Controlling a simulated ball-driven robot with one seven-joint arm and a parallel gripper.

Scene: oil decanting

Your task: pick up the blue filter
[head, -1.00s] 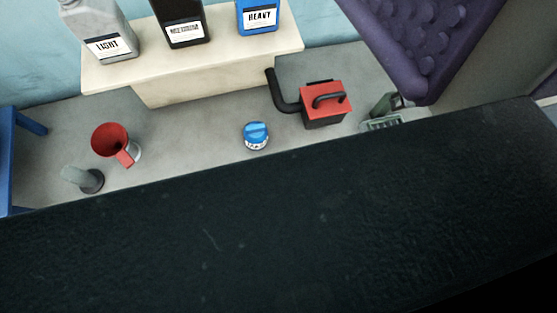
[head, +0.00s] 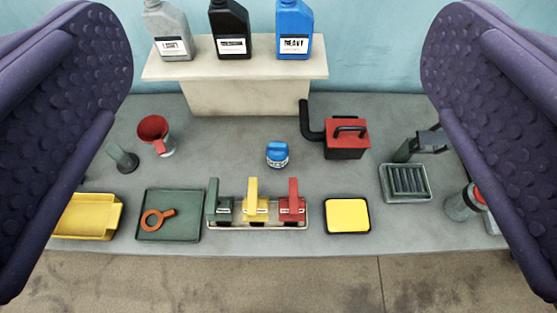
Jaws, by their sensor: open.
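The blue filter (head: 277,155) is a small can with a blue cap and a white label band. It stands upright near the middle of the grey bench, in front of the pale shelf. My gripper (head: 278,165) shows as two dark purple padded fingers, one at each side of the view. They are wide apart with nothing between them in their grasp. The filter lies in the gap between them in the picture, well beyond the fingers and not touched.
A red machine with a black pipe (head: 346,138) stands right of the filter. A red funnel (head: 155,132) is to the left. In front are a rack of coloured handles (head: 258,226), a green tray (head: 190,231) and a yellow pad (head: 347,216). Bottles (head: 230,35) stand on the shelf (head: 235,68).

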